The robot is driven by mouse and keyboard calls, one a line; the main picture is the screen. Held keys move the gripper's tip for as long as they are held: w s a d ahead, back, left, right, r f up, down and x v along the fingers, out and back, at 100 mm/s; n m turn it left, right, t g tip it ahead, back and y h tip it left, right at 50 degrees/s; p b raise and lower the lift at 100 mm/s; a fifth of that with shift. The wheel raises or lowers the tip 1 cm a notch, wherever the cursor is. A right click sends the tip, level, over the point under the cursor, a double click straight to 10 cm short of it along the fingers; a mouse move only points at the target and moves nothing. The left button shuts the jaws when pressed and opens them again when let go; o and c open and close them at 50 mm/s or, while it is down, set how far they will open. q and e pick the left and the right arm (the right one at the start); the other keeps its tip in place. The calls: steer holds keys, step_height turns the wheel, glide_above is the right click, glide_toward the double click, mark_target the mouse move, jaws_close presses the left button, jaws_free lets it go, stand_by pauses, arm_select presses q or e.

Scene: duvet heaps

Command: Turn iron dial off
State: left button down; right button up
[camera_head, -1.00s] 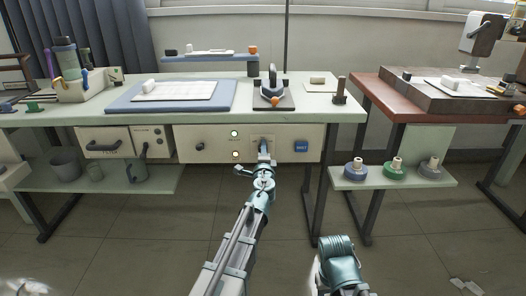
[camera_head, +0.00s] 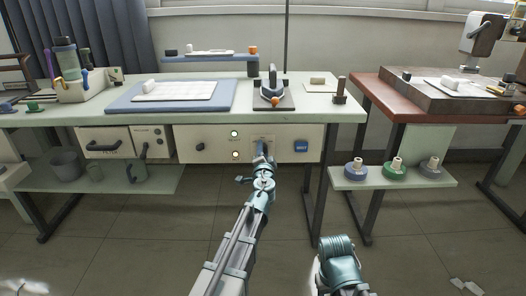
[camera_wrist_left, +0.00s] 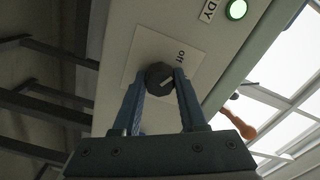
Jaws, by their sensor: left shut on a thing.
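The dial (camera_wrist_left: 159,77) is a dark round knob with a pale pointer mark, on a white plate (camera_wrist_left: 188,49) on the cream panel. In the left wrist view its mark slants toward the lower right, while the printed "Off" label (camera_wrist_left: 181,55) is at the upper right of the knob. My left gripper (camera_wrist_left: 160,84) is shut on the dial, one blue finger on each side. In the head view my left gripper (camera_head: 262,153) reaches the bench's front panel (camera_head: 220,151) and hides the dial. The iron (camera_head: 271,88) stands on a dark pad above.
A lit green lamp (camera_wrist_left: 236,9) marked with letters ending in "DY" is near the dial. A blue button (camera_head: 301,146) and a dark knob (camera_head: 200,146) flank it on the panel. Several spools, including a green one (camera_head: 394,172), sit on the right shelf.

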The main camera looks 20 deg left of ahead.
stand_by(0.3)
arm_select(q)
steer(key=shift+c, duration=2.2)
jaws_free()
steer(key=shift+s, duration=0.1)
